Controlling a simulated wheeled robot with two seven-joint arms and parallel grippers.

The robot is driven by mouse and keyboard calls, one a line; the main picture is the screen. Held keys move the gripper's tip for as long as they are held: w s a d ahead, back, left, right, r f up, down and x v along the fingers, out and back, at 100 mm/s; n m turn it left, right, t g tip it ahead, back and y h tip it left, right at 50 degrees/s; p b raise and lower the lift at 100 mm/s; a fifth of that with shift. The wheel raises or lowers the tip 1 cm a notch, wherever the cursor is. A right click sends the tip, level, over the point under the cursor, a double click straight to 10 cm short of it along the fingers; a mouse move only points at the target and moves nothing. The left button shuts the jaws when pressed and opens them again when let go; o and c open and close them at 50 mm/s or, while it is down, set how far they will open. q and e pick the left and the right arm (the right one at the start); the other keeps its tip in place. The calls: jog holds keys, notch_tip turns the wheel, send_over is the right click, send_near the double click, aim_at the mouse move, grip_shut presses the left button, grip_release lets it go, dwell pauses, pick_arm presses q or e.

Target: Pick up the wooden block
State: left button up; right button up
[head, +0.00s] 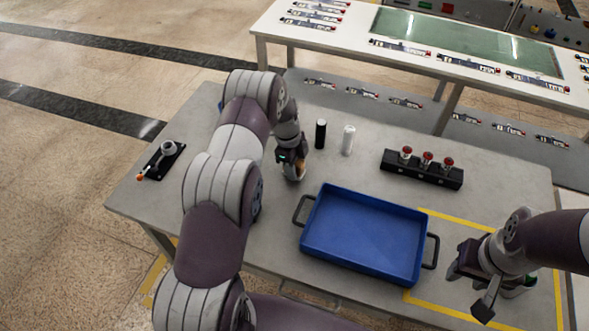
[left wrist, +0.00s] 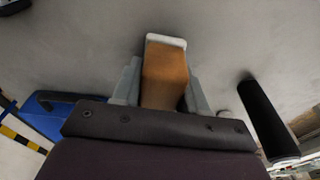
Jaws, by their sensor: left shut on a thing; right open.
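The wooden block (left wrist: 165,78) is orange-brown with a pale end, and it sits between the fingers of my left gripper (left wrist: 155,85) in the left wrist view. The left gripper is shut on it. I cannot tell whether the block touches the table. My right gripper (head: 468,292) is open over the table's right front part, near the yellow outline.
A blue tray (head: 318,191) with dark handles stands empty mid-table. A black cylinder (head: 320,134) and a white cylinder (head: 348,140) stand close right of the left gripper. A black rack (head: 421,168) with red-topped pieces is further right. A black fixture (head: 163,160) lies at the left.

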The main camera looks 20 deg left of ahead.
pick_arm(q)
jog(key=r, duration=0.1)
jog(key=r+b, duration=0.1)
jog(key=shift+d+r, duration=0.35)
jog(key=shift+r, duration=0.05)
jog(key=d+r+b, duration=0.2)
jog(key=d+r, duration=0.4)
jog(key=d, duration=0.5)
jog(key=shift+w+r, duration=0.15)
jog(key=shift+r, duration=0.25)
